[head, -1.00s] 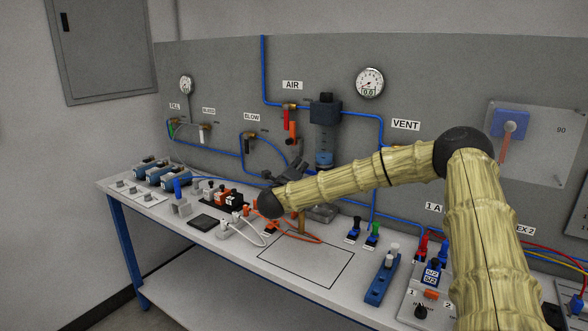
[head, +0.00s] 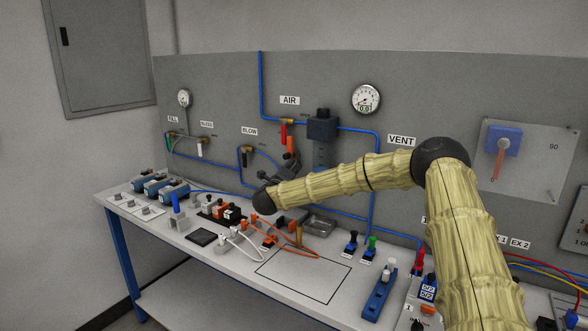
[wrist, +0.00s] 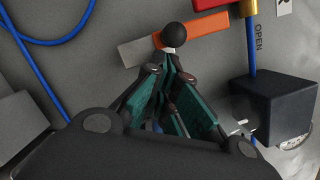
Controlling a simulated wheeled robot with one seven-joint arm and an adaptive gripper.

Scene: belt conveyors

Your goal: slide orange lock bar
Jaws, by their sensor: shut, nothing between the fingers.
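The orange lock bar (wrist: 205,32) shows in the wrist view, lying across a pale grey strip (wrist: 146,50). A round black knob (wrist: 174,35) is at the bar's left end. My gripper (wrist: 172,60) is shut and empty, its fingertips just below the knob in the picture; I cannot tell whether they touch it. In the head view the orange bar (head: 291,146) is on the wall panel below the AIR label, under a red valve handle (head: 283,132). My gripper (head: 294,168) is just below the bar there, partly hidden behind my arm.
A dark blue-grey block (head: 322,124) is right of the bar on the panel; a dark box (wrist: 272,108) is right of my fingers in the wrist view. Blue hoses (wrist: 40,72) run nearby. The bench below holds connectors and cables, with a clear outlined area (head: 303,274).

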